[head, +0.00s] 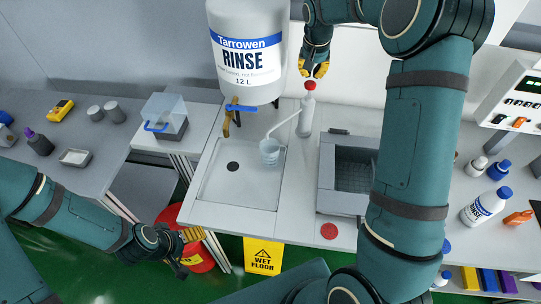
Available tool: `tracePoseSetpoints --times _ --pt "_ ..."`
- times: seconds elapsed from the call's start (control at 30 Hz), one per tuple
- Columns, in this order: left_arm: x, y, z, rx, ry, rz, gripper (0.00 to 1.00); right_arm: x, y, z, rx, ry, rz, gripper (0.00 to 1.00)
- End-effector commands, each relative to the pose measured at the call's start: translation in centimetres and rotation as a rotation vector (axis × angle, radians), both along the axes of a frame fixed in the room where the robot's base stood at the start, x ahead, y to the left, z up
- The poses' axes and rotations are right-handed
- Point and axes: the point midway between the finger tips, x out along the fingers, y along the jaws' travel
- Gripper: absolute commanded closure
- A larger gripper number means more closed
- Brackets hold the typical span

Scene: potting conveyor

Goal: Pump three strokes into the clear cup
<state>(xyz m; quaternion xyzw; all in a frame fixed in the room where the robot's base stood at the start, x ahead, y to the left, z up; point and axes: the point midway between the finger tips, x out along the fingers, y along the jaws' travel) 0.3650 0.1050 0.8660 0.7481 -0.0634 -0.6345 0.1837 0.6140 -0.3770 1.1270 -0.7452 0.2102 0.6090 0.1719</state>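A clear cup (270,151) stands upright on the white sink tray, below the end of a thin spout. The spout belongs to a white pump bottle (306,118) with a red pump head (310,85). My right gripper (313,71) is just above the red head, its yellow fingertips apart with nothing seen between them. I cannot tell whether it touches the head. The cup's contents are too small to tell. My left gripper (190,251) is low at the left, off the worktop, fingers apart and empty.
A large Rinse tank (246,60) with a brass tap (228,122) hangs behind the tray (215,190). A grey basin (327,175) stands right of the pump bottle. A clear-lidded box (165,115) is at left. A yellow wet-floor sign (262,256) hangs in front.

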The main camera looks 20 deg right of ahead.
Motion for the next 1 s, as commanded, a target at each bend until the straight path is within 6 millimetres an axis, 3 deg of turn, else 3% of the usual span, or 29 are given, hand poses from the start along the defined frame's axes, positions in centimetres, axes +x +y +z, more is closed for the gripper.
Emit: tracePoseSetpoints --times 1.0 --pt "0.0 0.0 -2.1 0.0 0.0 0.0 0.16 0.0 0.0 -3.4 0.001 0.001 0.0 1.0"
